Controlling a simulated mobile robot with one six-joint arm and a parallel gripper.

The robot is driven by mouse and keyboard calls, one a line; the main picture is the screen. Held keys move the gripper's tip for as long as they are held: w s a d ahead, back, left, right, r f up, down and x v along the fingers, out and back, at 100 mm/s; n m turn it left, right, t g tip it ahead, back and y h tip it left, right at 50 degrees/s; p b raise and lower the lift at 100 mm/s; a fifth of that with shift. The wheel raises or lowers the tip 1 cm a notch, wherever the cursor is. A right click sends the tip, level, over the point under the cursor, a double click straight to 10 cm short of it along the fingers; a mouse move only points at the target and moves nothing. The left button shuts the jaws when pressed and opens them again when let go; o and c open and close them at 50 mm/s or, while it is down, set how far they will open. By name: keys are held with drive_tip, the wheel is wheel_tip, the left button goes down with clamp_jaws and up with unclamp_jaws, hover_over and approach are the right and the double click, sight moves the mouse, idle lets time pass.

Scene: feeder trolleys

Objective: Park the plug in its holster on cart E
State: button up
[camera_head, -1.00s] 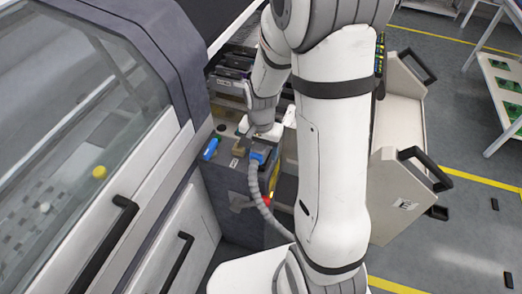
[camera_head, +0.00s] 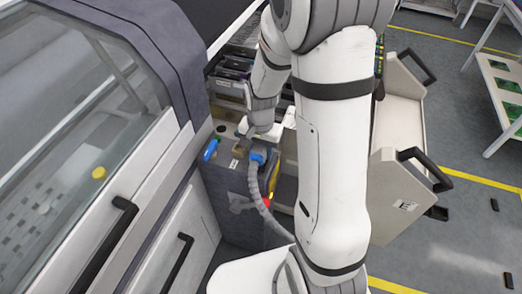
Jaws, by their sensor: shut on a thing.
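The plug (camera_head: 258,157) shows as a small blue body with a grey corrugated hose (camera_head: 255,185) hanging from it. My gripper (camera_head: 247,146) points down over the dark grey housing beside the white machine and is shut on the plug. The fingertips are small and partly covered, so the exact grip is hard to see. A cart (camera_head: 385,190) with a pale body and black handles stands to the right, partly behind my arm. I cannot make out the holster.
A blue handle (camera_head: 210,150) sits on the housing, left of my gripper. The white machine (camera_head: 150,215) with black door handles fills the left. A rack with green boards (camera_head: 508,85) stands at the far right. Open floor with yellow lines lies at the lower right.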

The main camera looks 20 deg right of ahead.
wheel_tip(320, 180, up, 9)
drive_tip(key=shift+r, duration=0.2)
drive_tip(key=shift+r+p, duration=1.2)
drive_tip(key=shift+r, duration=0.65)
drive_tip(key=shift+f, duration=0.1)
